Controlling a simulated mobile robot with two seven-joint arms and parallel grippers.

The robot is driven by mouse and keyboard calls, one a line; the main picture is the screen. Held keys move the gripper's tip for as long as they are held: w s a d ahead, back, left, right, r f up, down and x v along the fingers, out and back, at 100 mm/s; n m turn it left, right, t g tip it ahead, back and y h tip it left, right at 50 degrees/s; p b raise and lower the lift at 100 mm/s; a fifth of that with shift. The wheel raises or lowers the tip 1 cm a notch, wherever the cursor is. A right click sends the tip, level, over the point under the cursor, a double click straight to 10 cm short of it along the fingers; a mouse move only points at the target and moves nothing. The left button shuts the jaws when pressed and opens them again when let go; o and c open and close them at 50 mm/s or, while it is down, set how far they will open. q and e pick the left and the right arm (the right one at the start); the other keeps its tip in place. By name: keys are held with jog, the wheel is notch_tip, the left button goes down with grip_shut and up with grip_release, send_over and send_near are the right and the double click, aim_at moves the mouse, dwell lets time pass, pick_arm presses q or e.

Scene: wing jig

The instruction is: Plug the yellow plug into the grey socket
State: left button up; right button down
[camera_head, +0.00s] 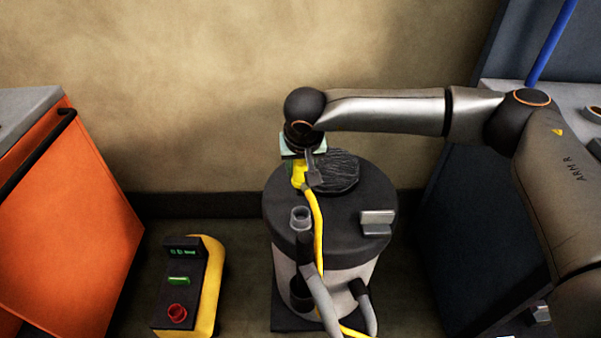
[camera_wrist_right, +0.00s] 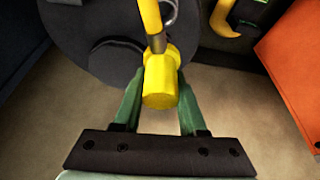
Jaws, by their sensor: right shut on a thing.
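The yellow plug (camera_head: 299,172) is above the dark lid of a drum-shaped vacuum, with its yellow cord (camera_head: 318,225) hanging down across the front. My right gripper (camera_head: 304,168) is shut on the plug. In the right wrist view the plug (camera_wrist_right: 160,85) sits between the green fingers of my right gripper (camera_wrist_right: 160,95), and the cord leads away at the top. I cannot pick out the grey socket with certainty in either view. My left gripper is not in view.
The vacuum (camera_head: 345,255) has a grey ring-shaped port (camera_head: 300,217), a grey block (camera_head: 377,222) and grey hoses. A yellow and black box (camera_head: 208,285) with a red button stands left on the floor. An orange cabinet (camera_head: 65,215) is at left, dark cabinets (camera_head: 475,220) at right.

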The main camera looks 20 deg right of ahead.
notch_tip(320, 180, down, 7)
jog(key=b, duration=0.4)
jog(key=shift+b, duration=0.3)
jog(key=shift+f, duration=0.1)
dwell(0.4)
dwell(0.3)
jog(key=shift+f+b, duration=0.55)
jog(key=shift+b, duration=0.15)
jog(key=shift+f, duration=0.25)
